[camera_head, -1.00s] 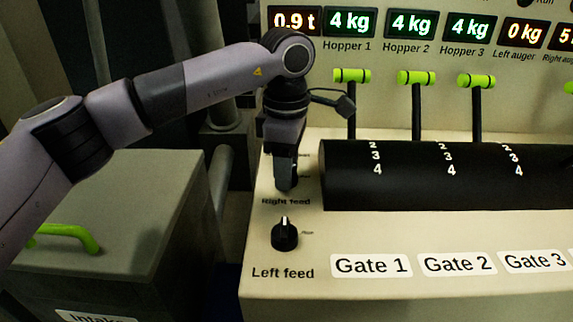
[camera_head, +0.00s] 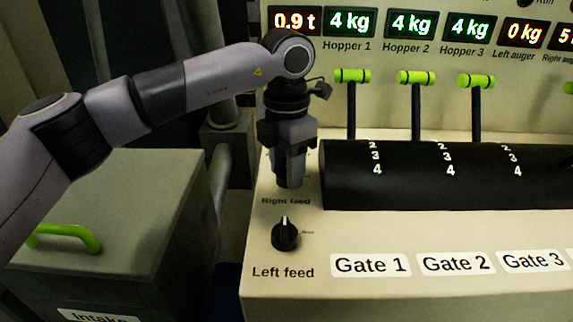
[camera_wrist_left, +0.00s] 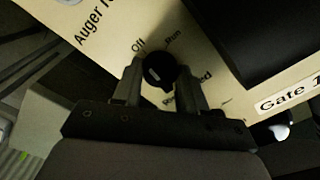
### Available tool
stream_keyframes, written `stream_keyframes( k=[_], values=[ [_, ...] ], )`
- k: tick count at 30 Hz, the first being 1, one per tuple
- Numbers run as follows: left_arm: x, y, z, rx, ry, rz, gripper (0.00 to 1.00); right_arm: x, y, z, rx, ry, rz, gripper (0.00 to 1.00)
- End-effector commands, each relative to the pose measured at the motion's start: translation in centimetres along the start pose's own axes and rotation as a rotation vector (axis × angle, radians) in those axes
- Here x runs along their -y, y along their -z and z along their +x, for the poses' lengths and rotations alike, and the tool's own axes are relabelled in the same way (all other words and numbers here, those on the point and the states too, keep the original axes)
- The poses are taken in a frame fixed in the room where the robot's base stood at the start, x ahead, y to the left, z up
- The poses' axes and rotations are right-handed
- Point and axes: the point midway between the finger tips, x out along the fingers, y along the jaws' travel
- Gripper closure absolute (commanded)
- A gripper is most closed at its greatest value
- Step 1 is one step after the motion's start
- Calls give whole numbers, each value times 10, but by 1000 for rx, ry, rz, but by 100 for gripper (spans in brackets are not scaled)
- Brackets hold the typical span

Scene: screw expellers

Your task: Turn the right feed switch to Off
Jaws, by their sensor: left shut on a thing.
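The right feed switch (camera_wrist_left: 160,69), a round black knob with a small pale mark, shows between my left gripper's fingers in the left wrist view. "Off" and "Run" are printed beside it. I cannot tell surely which word the mark points at. My left gripper (camera_head: 289,182) points down onto the panel just above the "Right feed" label (camera_head: 286,201) and is shut on the knob. In the head view the gripper hides the knob. My right gripper is not in view.
The left feed switch (camera_head: 285,234) sits just in front, its pointer toward the back. A black drum (camera_head: 440,185) with green-topped gate levers (camera_head: 352,76) stands close on the right. An intake box (camera_head: 130,220) with a green handle is at the left.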

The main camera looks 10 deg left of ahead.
Motion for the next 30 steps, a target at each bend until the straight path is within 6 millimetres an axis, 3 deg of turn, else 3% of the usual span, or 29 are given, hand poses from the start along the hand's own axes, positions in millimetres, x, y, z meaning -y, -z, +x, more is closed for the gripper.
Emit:
stream_keyframes(
  k=[10, 26, 27, 29, 30],
  values=[
    [0, -1, -2, 6, -1, -146, 89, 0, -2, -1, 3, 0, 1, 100],
    [-1, -1, -3, 8, -2, -173, 89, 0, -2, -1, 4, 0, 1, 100],
    [-1, -1, -3, 8, -2, -173, 55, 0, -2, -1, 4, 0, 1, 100],
    [-1, -1, -3, 7, -2, -173, 36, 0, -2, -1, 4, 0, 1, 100],
    [-1, -1, -2, 7, -2, -173, 33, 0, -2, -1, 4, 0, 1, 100]
  ],
)
